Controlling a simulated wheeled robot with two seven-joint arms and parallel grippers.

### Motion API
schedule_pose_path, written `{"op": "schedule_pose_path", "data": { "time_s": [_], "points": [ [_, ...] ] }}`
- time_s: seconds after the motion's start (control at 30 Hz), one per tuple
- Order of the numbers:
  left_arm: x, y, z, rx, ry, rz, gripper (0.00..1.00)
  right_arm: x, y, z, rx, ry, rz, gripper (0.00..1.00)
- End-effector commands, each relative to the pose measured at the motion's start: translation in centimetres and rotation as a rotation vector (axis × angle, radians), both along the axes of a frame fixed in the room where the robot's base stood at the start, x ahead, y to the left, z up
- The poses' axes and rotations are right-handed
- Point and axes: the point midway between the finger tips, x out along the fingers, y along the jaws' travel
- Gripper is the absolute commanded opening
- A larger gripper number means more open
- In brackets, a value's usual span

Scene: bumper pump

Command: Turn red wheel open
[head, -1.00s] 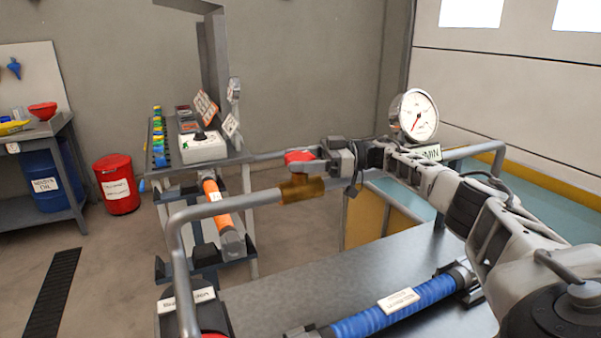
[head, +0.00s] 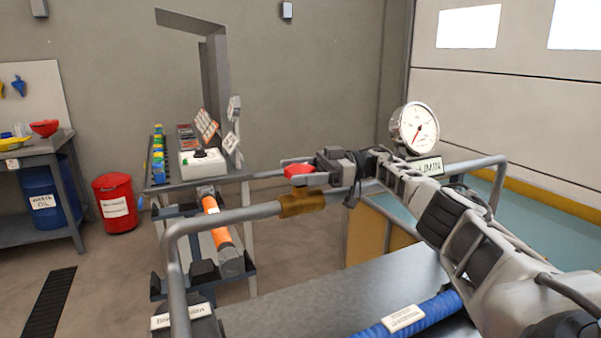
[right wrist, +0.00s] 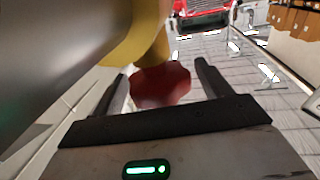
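The red wheel (head: 299,170) sits on top of a brass valve body (head: 301,203) in the grey pipe, in the middle of the head view. My right gripper (head: 298,169) reaches it from the right, with one finger on either side of the wheel. In the right wrist view the red wheel (right wrist: 160,86) lies between the two spread fingers of the gripper (right wrist: 162,82). A gap shows beside the right finger; contact at the left finger is unclear. My left gripper is not in view.
A pressure gauge (head: 415,128) stands behind my right forearm, near a label plate (head: 428,167). A blue hose (head: 432,312) lies on the metal bench (head: 300,290). A control box (head: 203,163) stands behind left.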

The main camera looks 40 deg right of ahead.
Motion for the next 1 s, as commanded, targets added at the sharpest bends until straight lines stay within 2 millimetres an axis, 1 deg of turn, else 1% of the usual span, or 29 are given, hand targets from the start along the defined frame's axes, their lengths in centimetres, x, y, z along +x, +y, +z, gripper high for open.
{"op": "schedule_pose_path", "data": {
  "time_s": [0.27, 0.37, 0.47, 0.57, 0.63, 0.77, 0.93, 1.0],
  "points": [
    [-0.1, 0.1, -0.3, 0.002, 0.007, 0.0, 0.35, 0.0, -0.1, 0.0, -0.002, 0.0, -0.002, 0.8],
    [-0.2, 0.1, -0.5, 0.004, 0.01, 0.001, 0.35, 0.0, -0.1, 0.4, -0.003, -0.002, -0.002, 0.8],
    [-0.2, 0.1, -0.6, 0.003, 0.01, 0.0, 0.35, 0.0, 0.0, 1.6, -0.003, -0.004, 0.0, 0.8],
    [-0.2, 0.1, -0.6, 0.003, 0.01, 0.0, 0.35, -0.1, 0.0, 3.5, -0.002, -0.006, 0.0, 0.8],
    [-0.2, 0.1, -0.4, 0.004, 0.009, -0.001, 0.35, -0.5, 0.3, 3.8, -0.005, -0.001, 0.0, 0.8],
    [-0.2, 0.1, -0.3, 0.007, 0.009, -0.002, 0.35, -1.4, 1.1, 5.0, -0.005, 0.0, 0.001, 0.8],
    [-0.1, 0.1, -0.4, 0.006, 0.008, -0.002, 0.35, -2.8, 2.3, 7.1, -0.007, 0.0, 0.002, 0.8],
    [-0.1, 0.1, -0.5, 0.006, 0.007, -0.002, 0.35, -3.6, 2.8, 8.4, -0.006, -0.003, 0.0, 0.8]
  ]
}}
